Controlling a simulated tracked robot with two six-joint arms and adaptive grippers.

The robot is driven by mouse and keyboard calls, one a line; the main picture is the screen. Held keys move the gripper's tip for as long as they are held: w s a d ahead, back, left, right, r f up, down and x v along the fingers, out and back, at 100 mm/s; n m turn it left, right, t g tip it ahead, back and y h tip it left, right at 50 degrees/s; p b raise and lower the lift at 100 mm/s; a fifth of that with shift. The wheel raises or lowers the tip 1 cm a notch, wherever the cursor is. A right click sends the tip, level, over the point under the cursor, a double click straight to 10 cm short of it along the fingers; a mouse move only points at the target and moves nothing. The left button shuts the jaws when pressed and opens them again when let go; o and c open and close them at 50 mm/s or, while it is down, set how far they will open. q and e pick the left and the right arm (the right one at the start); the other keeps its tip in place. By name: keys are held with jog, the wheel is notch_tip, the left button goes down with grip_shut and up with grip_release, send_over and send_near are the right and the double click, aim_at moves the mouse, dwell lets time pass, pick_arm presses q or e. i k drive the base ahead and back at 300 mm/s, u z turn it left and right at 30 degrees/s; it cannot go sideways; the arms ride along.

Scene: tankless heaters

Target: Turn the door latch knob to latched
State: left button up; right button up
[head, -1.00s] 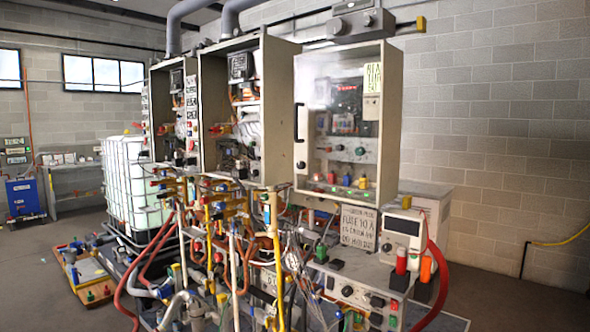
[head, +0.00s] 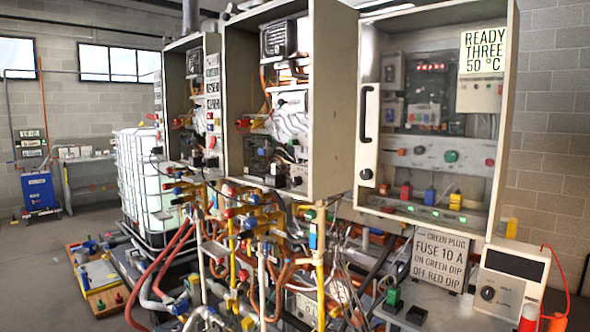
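The right-hand cabinet (head: 507,120) has a front that looks like a clear door with a pale frame. A long black vertical handle (head: 366,113) is on the door's left edge. A small dark round knob (head: 366,174) sits just below the handle on the same edge; it looks like the door latch knob. It is too small to tell which way it is turned. Neither of my grippers is in view.
Two open-fronted cabinets (head: 262,95) stand left of it. Pipes and hoses (head: 240,265) crowd the space below. A sign (head: 440,258) and a meter box (head: 512,275) stand below the right cabinet. A white tank (head: 137,175) is behind at left.

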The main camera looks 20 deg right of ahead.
aim_at(366, 175)
jog(key=z, duration=0.15)
jog(key=i, duration=1.2)
jog(key=z, duration=0.5)
